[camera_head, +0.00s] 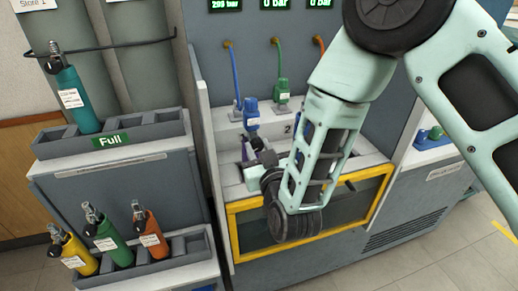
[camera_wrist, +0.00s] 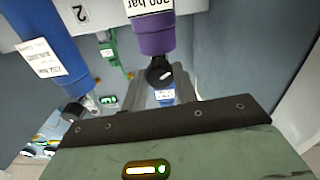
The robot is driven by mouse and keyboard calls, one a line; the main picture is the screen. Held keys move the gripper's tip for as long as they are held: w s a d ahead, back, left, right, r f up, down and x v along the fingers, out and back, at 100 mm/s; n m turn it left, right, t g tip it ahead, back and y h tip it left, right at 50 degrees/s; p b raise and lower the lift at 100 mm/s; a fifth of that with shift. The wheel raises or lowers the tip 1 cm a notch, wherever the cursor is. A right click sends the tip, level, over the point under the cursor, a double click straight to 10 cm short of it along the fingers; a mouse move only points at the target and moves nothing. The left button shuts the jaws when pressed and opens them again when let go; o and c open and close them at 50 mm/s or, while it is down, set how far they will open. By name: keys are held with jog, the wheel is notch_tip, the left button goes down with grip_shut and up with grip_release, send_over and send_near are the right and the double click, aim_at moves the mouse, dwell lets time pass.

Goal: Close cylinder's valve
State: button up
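A purple cylinder (camera_wrist: 155,34), with a white label partly reading 300 bar, hangs into the top of the wrist view. Its dark round valve knob (camera_wrist: 159,71) is at its lower end there. Only a small purple part (camera_head: 245,150) shows in the head view, beside my gripper (camera_head: 262,162). My gripper is low over the bench bay, close to this cylinder. The wrist view shows its green body and dark plate beyond which the knob lies. Grey shapes flank the area under the knob, but I cannot tell if they are fingers or if anything touches the knob.
A blue cylinder (camera_wrist: 42,48) stands beside the purple one, with its own valve. Blue (camera_head: 236,82) and green (camera_head: 278,70) hoses hang at the back panel. A yellow-framed window (camera_head: 235,235) is below. At left, a rack marked Full (camera_head: 110,140) holds a teal cylinder; several others stand lower.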

jog(key=shift+b, duration=0.35)
jog(key=m+b, duration=0.2)
jog(key=shift+f+m+b, duration=0.2)
jog(key=shift+m+b, duration=0.15)
jog(key=shift+m, duration=0.05)
jog(key=m+b, duration=0.3)
jog(key=shift+m, duration=0.3)
jog(key=m+b, duration=0.3)
jog(key=shift+d+m+b, duration=0.1)
jog(key=shift+m+b, duration=0.3)
jog(key=m+b, duration=0.3)
jog(key=shift+m, duration=0.3)
jog(key=m+b, duration=0.4)
jog(key=m, duration=0.1)
jog(key=m+b, duration=0.3)
jog(key=m, duration=0.2)
jog(key=shift+b, duration=0.3)
